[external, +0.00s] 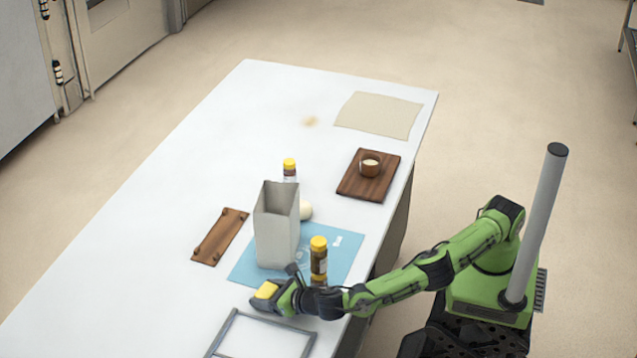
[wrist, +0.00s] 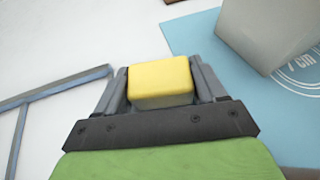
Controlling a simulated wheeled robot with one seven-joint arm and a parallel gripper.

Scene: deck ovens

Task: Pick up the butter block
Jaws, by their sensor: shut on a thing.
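The butter block (wrist: 160,82) is a yellow block with rounded edges. In the wrist view it sits between the two grey fingers of my gripper (wrist: 162,88), which is shut on it. In the external view the butter block (external: 267,290) shows at the tip of my gripper (external: 272,295), over the near part of the white table, just off the near edge of the blue mat. I cannot tell whether the block touches the table.
A tall grey container (external: 277,235) stands on the blue mat (external: 342,255). Yellow-capped jars (external: 319,258) stand close beside my arm. A grey frame (external: 222,335) lies at the near edge. A wooden board (external: 219,238) lies left, another (external: 385,180) with a small cup farther back. The table's left side is clear.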

